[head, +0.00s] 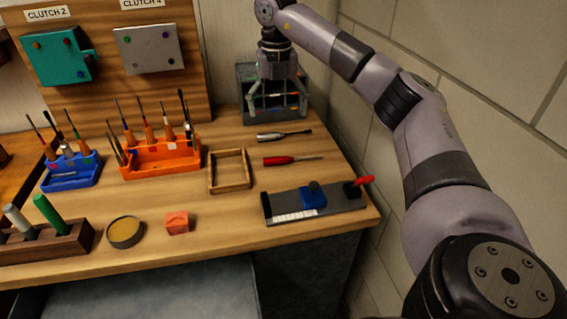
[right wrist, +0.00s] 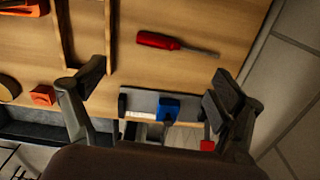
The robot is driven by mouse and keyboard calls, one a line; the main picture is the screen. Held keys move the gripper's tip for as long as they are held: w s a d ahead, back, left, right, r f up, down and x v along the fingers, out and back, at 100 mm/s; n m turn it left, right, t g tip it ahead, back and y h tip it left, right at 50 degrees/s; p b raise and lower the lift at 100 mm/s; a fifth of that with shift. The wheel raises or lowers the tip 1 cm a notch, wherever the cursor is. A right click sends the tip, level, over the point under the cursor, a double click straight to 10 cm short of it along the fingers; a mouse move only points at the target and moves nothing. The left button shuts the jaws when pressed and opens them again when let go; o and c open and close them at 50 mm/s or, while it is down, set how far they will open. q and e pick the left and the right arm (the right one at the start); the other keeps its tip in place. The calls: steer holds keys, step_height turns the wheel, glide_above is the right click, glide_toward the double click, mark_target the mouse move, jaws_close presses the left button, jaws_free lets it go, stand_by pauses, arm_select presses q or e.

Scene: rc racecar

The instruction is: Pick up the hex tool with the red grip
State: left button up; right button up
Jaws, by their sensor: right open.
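The hex tool with the red grip (head: 278,160) lies flat on the wooden bench, its thin metal shaft pointing right. In the right wrist view the red grip (right wrist: 158,40) is in the upper middle, beyond the fingertips, with nothing touching it. My right gripper (head: 277,114) is open and empty above the back of the bench, behind the tool in the head view. Its two spread fingers also show in the right wrist view (right wrist: 158,88). My left gripper is not in view.
A wooden frame (head: 212,174) lies left of the tool. A grey fixture (head: 288,204) with a blue block and red lever lies in front. A dark bin (head: 245,72) stands behind my gripper. Orange (head: 160,160) and blue (head: 70,180) tool holders stand left. A wall borders the right.

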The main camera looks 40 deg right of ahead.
glide_above(278, 158)
steer(key=f, duration=0.5)
steer(key=w+f, duration=0.1)
steer(key=f, duration=0.2)
steer(key=shift+d+f+p, duration=0.15)
steer(key=shift+d+p, duration=0.15)
steer(key=shift+d, duration=0.1)
steer(key=shift+s+a+f+p, duration=0.15)
steer(key=shift+f+p, duration=0.1)
steer(key=shift+f, duration=1.1)
steer(key=shift+s+a+f+p, duration=0.1)
steer(key=shift+f+p, duration=0.15)
steer(key=shift+f, duration=1.05)
steer(key=shift+c, duration=0.4)
steer(key=shift+s+a, duration=0.1)
steer(key=c, duration=0.9)
steer(key=shift+c, duration=1.1)
